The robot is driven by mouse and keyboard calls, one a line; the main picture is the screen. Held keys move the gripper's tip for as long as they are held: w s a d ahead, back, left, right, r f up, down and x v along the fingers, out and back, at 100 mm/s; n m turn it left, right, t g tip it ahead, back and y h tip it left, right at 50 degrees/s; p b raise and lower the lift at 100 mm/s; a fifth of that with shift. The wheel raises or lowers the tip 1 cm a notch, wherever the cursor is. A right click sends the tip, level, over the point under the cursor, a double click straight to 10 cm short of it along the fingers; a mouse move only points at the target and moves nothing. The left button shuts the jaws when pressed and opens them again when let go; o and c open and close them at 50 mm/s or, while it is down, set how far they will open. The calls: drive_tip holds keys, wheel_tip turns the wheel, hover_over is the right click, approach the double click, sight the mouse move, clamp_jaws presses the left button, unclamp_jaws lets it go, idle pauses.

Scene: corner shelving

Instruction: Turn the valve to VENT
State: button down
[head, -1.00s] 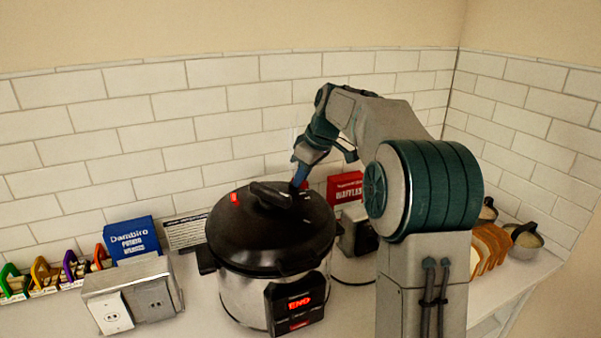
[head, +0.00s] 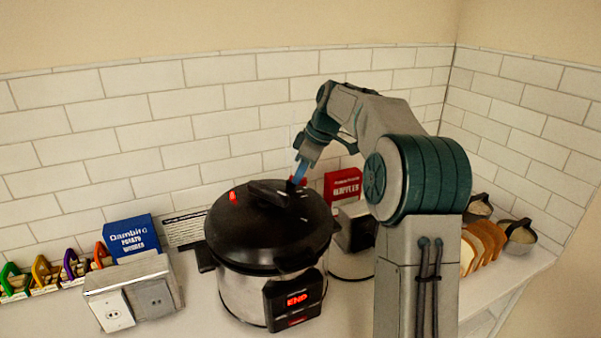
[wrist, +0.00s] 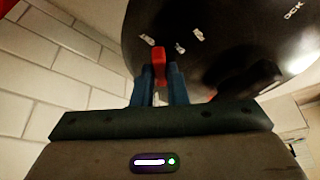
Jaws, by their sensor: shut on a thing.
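The pressure cooker (head: 262,258) stands on the counter with its black lid on and its display reading END. The red valve (wrist: 159,62) is at the lid's edge in the wrist view. My gripper (wrist: 161,78) has its blue fingers on either side of the valve, shut on it. In the head view my gripper (head: 297,180) reaches down to the back right of the lid, and the fingers largely hide the valve. White marks (wrist: 180,47) show on the lid near the valve, too small to read.
A blue box (head: 132,240) and an outlet block (head: 134,292) stand left of the cooker. A red box (head: 343,186) stands behind it on the right. Bread slices (head: 482,246) and metal bowls (head: 520,236) are at the far right. The tiled wall is close behind.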

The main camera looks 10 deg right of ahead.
drive_tip(key=c, duration=1.4)
unclamp_jaws()
drive_tip(key=shift+c, duration=0.2)
drive_tip(key=v, duration=1.4)
drive_tip(key=shift+d+f, duration=0.1)
drive_tip(key=shift+d, duration=0.05)
drive_tip(key=s+a+f+m+h, duration=0.1)
drive_tip(key=s+a+f+m, duration=0.2)
drive_tip(key=s, duration=0.4)
drive_tip(key=s+a+f+m+h, duration=0.2)
drive_tip(key=s+a+m, duration=0.15)
drive_tip(key=s, duration=0.35)
drive_tip(key=s+f+m+t, duration=0.1)
drive_tip(key=s+f+m, duration=0.5)
drive_tip(key=s+f, duration=0.8)
drive_tip(key=s, duration=0.4)
drive_tip(key=shift+s+f+t+h, duration=0.3)
drive_tip(key=shift+s+t+h, duration=0.1)
